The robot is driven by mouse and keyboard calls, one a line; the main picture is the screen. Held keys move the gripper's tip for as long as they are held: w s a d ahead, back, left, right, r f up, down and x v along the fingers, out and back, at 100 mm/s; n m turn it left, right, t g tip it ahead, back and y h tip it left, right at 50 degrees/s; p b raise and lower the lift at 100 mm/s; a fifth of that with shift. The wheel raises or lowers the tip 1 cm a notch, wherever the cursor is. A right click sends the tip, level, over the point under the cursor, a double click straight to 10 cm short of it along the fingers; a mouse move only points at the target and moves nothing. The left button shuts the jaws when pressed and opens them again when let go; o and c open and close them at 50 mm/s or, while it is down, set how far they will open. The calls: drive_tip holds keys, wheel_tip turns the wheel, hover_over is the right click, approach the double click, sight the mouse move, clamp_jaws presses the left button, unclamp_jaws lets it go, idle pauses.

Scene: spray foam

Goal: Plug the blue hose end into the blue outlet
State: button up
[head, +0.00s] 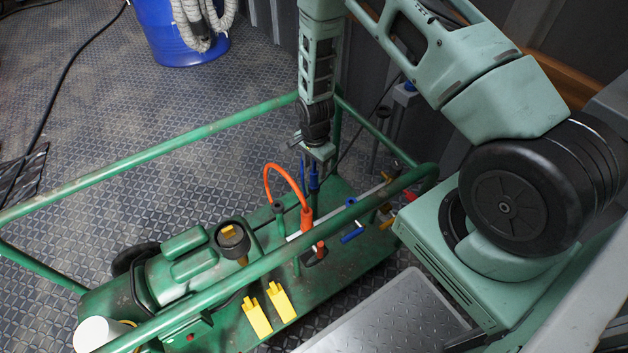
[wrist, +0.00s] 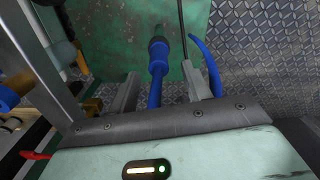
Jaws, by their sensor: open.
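My gripper (head: 317,157) is above the green cart, pointing down. In the wrist view my gripper (wrist: 160,92) is open, its two fingers on either side of the blue hose end (wrist: 157,68) with gaps between. The blue hose end also shows in the head view (head: 313,181), just below my gripper and roughly upright. In the wrist view its far end meets a dark green cylindrical fitting (wrist: 158,47); I cannot tell how deeply it is seated. A curved blue hose piece (wrist: 207,60) lies right of the fingers. I cannot make out the blue outlet for certain.
A green cart rail (head: 200,133) surrounds the work area. An orange hose (head: 269,178) loops beside the blue hose end. A blue-handled valve (head: 352,235) and yellow pedals (head: 257,316) are nearby. A blue barrel (head: 180,40) stands behind on open floor.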

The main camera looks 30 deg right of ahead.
sight(314, 172)
wheel_tip(314, 172, down, 5)
drive_tip(key=shift+a+f+b, duration=0.1)
drive_tip(key=shift+b, duration=1)
drive_tip(key=shift+s, duration=0.1)
drive_tip(key=shift+c, duration=0.3)
drive_tip(key=c, duration=1)
